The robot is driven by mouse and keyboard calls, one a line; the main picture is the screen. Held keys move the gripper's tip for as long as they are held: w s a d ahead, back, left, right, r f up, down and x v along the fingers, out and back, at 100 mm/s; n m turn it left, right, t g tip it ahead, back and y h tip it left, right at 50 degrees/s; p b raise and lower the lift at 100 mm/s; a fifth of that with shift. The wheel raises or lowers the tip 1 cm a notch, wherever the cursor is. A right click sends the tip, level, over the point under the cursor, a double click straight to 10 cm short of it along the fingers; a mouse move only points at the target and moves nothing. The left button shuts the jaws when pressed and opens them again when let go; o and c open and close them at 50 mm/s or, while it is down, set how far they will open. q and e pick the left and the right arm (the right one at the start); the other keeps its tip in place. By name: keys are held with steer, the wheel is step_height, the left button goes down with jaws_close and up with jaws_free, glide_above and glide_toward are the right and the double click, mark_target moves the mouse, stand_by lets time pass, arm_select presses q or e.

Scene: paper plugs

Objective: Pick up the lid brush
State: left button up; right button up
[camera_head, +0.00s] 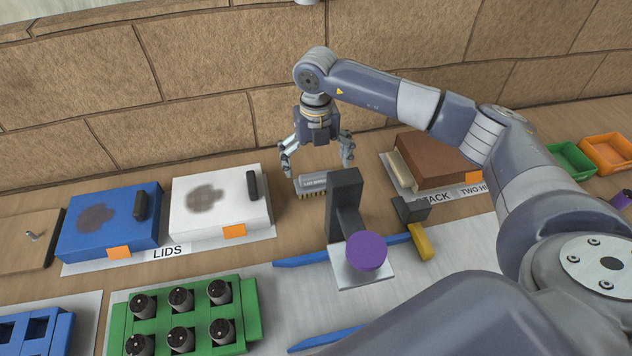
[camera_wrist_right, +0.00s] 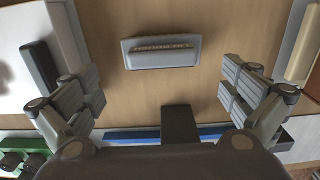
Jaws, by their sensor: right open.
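The lid brush (camera_head: 312,183) is a grey block with lettering on its back and yellowish bristles below. It lies on the table between the white lid and a dark post. My right gripper (camera_head: 317,164) points down, open and empty, with its fingers spread above the brush. In the right wrist view, the brush (camera_wrist_right: 160,57) lies beyond the open fingers of the right gripper (camera_wrist_right: 164,92), roughly centred between them and apart from both. Its bristles are hidden there. My left gripper does not show.
A dark upright post (camera_head: 344,203) with a purple disc (camera_head: 366,251) stands close in front of the brush. Left are a white lid (camera_head: 221,219) and a blue lid (camera_head: 85,237). A brown block (camera_head: 437,158) sits right. A stone wall (camera_head: 180,85) rises behind.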

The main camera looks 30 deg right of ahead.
mark_target(318, 176)
steer(key=shift+s+f, duration=0.1)
steer(key=shift+f, duration=0.6)
steer(key=shift+f+p, duration=0.3)
steer(key=shift+f, duration=0.1)
step_height(318, 176, down, 4)
steer(key=shift+d+r+p, duration=0.15)
steer(key=shift+r+p, duration=0.05)
steer(key=shift+p, duration=0.4)
steer(key=shift+f, duration=0.45)
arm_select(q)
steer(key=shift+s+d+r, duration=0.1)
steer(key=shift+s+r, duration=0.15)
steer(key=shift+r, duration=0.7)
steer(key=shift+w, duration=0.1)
arm_select(e)
steer(key=c, duration=0.8)
